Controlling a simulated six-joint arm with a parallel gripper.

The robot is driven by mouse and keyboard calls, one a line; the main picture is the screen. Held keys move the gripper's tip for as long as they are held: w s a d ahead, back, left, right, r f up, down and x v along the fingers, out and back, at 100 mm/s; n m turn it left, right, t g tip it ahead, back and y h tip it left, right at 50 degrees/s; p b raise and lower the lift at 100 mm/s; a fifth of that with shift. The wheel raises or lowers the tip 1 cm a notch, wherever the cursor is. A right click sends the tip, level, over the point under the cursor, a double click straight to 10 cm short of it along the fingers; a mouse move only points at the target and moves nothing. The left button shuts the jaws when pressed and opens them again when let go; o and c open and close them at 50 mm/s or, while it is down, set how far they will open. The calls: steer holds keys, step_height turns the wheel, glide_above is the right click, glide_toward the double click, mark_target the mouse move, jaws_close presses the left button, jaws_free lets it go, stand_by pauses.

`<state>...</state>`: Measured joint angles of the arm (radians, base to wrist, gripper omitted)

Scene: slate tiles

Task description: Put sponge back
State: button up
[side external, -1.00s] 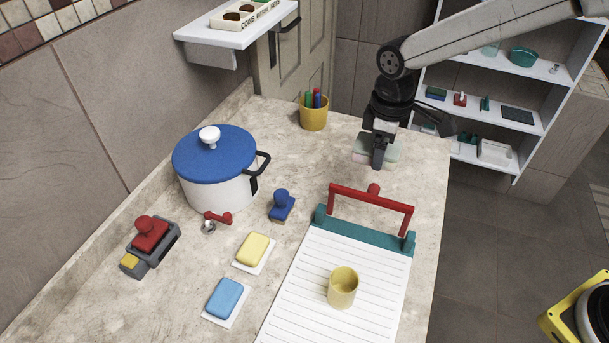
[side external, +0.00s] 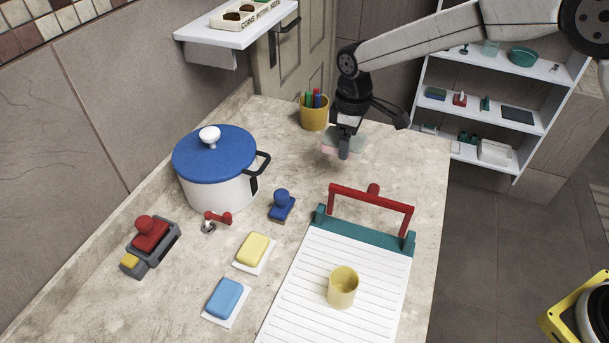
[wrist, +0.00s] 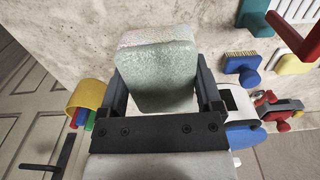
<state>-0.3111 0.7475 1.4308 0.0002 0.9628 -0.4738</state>
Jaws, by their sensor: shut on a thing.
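My gripper (side external: 344,148) is shut on a pale green sponge with a pinkish layer (wrist: 157,72), held between its two fingers above the far part of the counter. In the side view the sponge (side external: 357,142) is partly hidden by the fingers. Nearer on the counter, a yellow sponge-like block (side external: 253,248) and a blue one (side external: 224,296) each lie on a small white tile. I cannot tell which spot belongs to the held sponge.
A white pot with a blue lid (side external: 214,165) stands at left. A yellow pen cup (side external: 314,112) is just behind my gripper. A white board with a red handle (side external: 370,205) carries a yellow cup (side external: 342,287). A blue-knobbed tool (side external: 282,205) lies between. Bare counter lies below the sponge.

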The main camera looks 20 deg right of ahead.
glide_above(328, 167)
steer(key=shift+s+f, duration=0.15)
steer(key=shift+f, duration=1.25)
steer(key=shift+s+f, duration=0.15)
steer(key=shift+f, duration=1.25)
steer(key=shift+w+f, duration=0.25)
steer(key=shift+f, duration=1.55)
steer(key=shift+f, duration=0.2)
steer(key=o, duration=1)
steer(key=shift+r, duration=0.15)
step_height(328, 167, up, 12)
steer(key=shift+r, duration=0.1)
